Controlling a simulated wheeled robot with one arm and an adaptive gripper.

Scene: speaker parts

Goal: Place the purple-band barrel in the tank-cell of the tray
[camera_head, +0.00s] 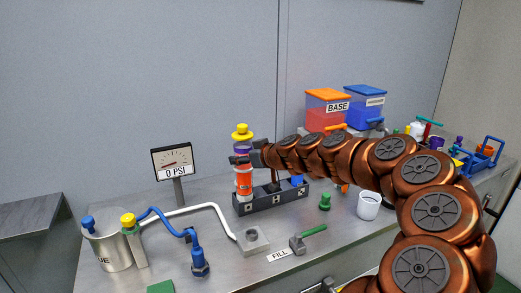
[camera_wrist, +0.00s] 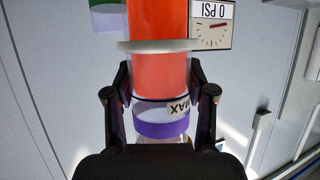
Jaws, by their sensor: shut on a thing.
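The purple-band barrel (camera_head: 244,183) is upright, with red contents below and a yellow top above. In the wrist view the barrel (camera_wrist: 160,75) shows a clear wall, a white collar, a purple band and an upside-down MAX mark. My gripper (camera_head: 247,158) is shut on it from the right; in the wrist view its jaws (camera_wrist: 160,105) flank the barrel near the band. The dark grey tray (camera_head: 272,203) has white marks on its front. The barrel's lower end is at the tray's left end; I cannot tell whether it is seated or just above.
A gauge (camera_head: 172,162) reading 0 PSI stands behind left. A metal pot (camera_head: 107,248), blue hose and grey block (camera_head: 252,239) lie front left. A green part (camera_head: 324,202) and white cup (camera_head: 368,206) stand right of the tray. A blue part (camera_head: 297,180) is at the tray's right.

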